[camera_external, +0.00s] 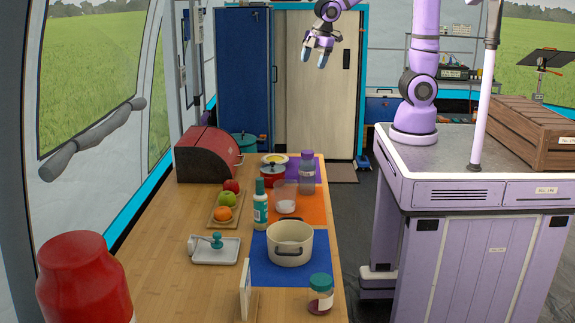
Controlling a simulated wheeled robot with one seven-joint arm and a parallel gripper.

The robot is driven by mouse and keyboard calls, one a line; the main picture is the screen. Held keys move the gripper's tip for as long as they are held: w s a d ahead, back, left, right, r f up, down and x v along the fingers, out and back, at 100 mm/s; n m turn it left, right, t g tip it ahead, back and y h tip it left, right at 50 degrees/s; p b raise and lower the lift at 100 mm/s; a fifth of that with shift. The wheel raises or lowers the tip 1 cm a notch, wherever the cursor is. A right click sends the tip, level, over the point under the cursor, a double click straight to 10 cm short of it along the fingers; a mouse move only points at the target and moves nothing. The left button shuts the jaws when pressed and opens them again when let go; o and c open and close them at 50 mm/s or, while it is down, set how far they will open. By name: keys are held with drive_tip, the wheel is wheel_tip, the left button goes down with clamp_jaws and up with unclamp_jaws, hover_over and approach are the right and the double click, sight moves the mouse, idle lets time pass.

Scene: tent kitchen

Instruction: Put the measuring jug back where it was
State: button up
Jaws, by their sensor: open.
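A clear, see-through vessel (284,191) with something white low in it stands on the orange mat (315,212) in the middle of the table. It looks like the measuring jug, but its handle and markings cannot be made out. My gripper (314,57) hangs high above the far end of the table, in front of the pale door. Its fingers are apart, with nothing between them. It is well away from the vessel and touches nothing.
A green-capped bottle (260,210) stands left of the vessel, and a purple-lidded jar (307,173) behind it. A cream pot (290,246) sits on the blue mat (269,273) in front. A red pot (272,175) stands behind.

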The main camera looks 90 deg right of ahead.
drive_tip(key=s+d+r+m+t, duration=0.1)
drive_tip(key=s+d+r+m, duration=0.1)
drive_tip(key=s+m, duration=0.3)
drive_tip(key=s+d+r+m+t+y, duration=0.1)
drive_tip(key=s+d+r+m, duration=0.2)
drive_tip(key=s, duration=1.1)
drive_tip(key=r+m, duration=0.1)
drive_tip(key=m, duration=0.1)
drive_tip(key=shift+s+r+m, duration=0.15)
drive_tip(key=shift+s+m, duration=0.1)
drive_tip(key=shift+m, duration=0.15)
